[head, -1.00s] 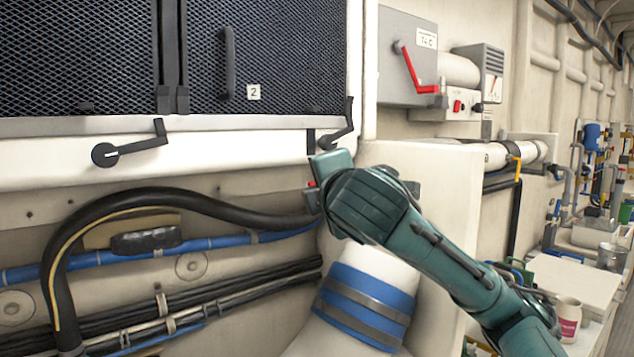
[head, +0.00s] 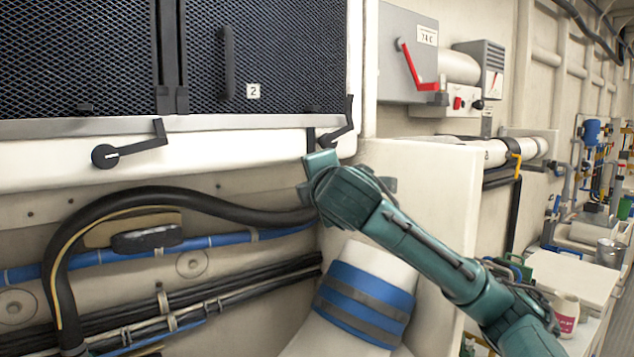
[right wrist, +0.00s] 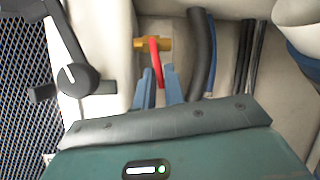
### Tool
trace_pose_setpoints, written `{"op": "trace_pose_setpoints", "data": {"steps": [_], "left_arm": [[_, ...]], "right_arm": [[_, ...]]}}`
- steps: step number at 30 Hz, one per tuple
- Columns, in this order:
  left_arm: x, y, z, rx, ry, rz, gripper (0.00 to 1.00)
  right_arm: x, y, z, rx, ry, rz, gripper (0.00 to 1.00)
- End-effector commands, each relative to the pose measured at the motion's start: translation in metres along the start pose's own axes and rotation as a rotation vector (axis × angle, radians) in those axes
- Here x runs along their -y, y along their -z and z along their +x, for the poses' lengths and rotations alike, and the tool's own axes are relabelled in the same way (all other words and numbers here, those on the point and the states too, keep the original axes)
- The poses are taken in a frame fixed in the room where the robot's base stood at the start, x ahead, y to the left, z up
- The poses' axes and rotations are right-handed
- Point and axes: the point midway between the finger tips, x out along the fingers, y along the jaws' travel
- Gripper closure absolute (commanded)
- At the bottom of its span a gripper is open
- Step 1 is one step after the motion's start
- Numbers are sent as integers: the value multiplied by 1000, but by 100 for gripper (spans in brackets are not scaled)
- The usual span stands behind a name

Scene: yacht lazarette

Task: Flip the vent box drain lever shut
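A red drain lever (right wrist: 154,52) on a brass-coloured valve body (right wrist: 150,44) shows in the right wrist view, below the vent box with its mesh doors (head: 270,55). My right gripper (right wrist: 158,72) is open, its two blue-grey fingers on either side of the lever's free end in that view. I cannot tell whether they touch it. In the head view my right gripper (head: 320,168) is at the box's lower right edge, and it hides the drain lever and its own fingertips. My left gripper is not in view.
Black latch handles sit on the box's lower ledge, one at left (head: 108,156) and one close above my gripper (head: 338,132). A black hose (head: 170,193) and blue pipe (head: 200,244) run below. Another red lever (head: 411,68) is on the grey box at right.

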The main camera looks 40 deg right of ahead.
Motion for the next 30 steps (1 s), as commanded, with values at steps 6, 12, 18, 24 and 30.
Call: {"op": "trace_pose_setpoints", "data": {"steps": [6,12,18,24,30], "left_arm": [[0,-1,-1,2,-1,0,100],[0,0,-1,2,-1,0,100],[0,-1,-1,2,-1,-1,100],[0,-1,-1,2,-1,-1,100],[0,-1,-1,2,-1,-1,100]], "right_arm": [[0,0,0,0,0,0,100],[-3,0,0,-7,12,37,100],[-11,-2,-1,-44,83,205,100],[-11,-3,-2,-44,85,209,100],[-11,-3,-2,-44,84,207,80]]}}
